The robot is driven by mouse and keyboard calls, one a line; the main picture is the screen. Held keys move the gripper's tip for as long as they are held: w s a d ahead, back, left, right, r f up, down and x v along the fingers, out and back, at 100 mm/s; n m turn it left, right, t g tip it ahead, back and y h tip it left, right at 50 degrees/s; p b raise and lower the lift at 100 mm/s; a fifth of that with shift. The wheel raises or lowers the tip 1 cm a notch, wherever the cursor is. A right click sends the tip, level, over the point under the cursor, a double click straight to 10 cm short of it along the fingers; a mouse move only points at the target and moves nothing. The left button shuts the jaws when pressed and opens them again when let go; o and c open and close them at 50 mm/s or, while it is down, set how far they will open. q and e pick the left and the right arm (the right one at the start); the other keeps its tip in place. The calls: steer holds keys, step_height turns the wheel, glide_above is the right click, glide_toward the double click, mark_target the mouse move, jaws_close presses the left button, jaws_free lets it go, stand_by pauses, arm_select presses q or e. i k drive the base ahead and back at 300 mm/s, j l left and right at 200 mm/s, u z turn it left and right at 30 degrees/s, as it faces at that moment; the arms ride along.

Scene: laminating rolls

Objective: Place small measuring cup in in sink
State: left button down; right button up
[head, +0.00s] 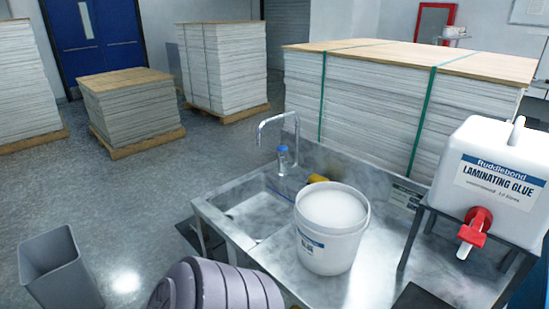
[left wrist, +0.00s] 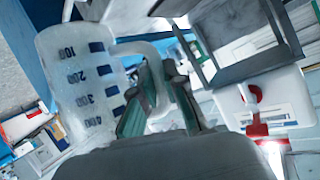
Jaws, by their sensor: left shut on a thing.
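In the left wrist view a white measuring cup (left wrist: 84,85) with blue marks from 100 to 400 fills the left part, tilted in the picture. My left gripper (left wrist: 155,92) is shut on its handle. The metal sink (head: 237,213) is in the middle of the head view, its basin at the left end of the steel counter. Neither the cup nor my left gripper shows in the head view; only a ribbed grey part of my arm shows at the bottom. My right gripper is in neither view.
A white glue bucket (head: 328,240) stands on the counter right of the basin. A faucet (head: 278,120) and a blue-capped bottle (head: 283,160) are at the basin's back. A glue container (head: 492,180) with a red tap stands on a rack at right. A grey bin (head: 60,272) is on the floor.

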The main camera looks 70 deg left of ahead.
mark_target(273, 226)
steer(key=k+j, duration=0.1)
steer(key=j, duration=0.45)
steer(key=k+j, duration=0.15)
steer(key=j, duration=0.35)
steer(key=k+j+z, duration=0.1)
steer(key=j, duration=0.45)
steer(key=k+j, duration=0.15)
steer(key=j, duration=0.4)
steer(key=k+j+z, duration=0.1)
steer(key=j, duration=0.4)
steer(key=k+j, duration=0.15)
steer(key=j, duration=0.4)
steer(key=k+j, duration=0.15)
steer(key=j, duration=0.35)
steer(key=k+j+z, duration=0.1)
steer(key=j, duration=0.4)
steer(key=k, duration=0.05)
